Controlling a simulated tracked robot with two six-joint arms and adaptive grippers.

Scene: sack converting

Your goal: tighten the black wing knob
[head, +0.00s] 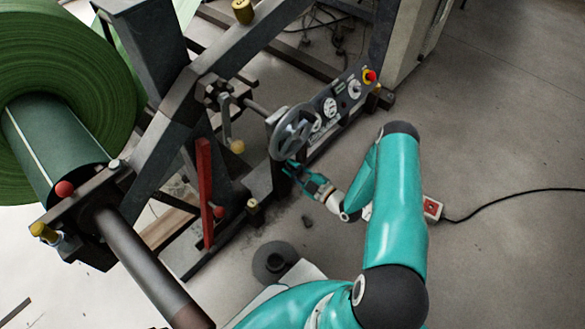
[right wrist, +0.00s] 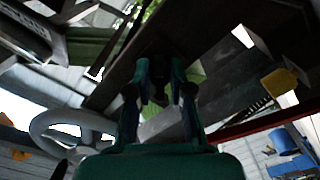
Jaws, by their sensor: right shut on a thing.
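My right gripper (head: 288,168) reaches in from the right, just below the grey handwheel on the machine frame. In the right wrist view my right gripper (right wrist: 160,72) has its two fingers on either side of a dark piece, which I take to be the black wing knob (right wrist: 159,88). The gripper is shut on it. The knob's shape and wings are hard to make out in the shadow. In the head view the knob cannot be made out near the gripper. My left gripper is not in view.
The grey handwheel (head: 291,132) is close above the gripper and shows at left in the wrist view (right wrist: 72,128). A panel (head: 335,105) with a red button is behind it. A red lever (head: 204,192) and green roll (head: 75,75) stand left.

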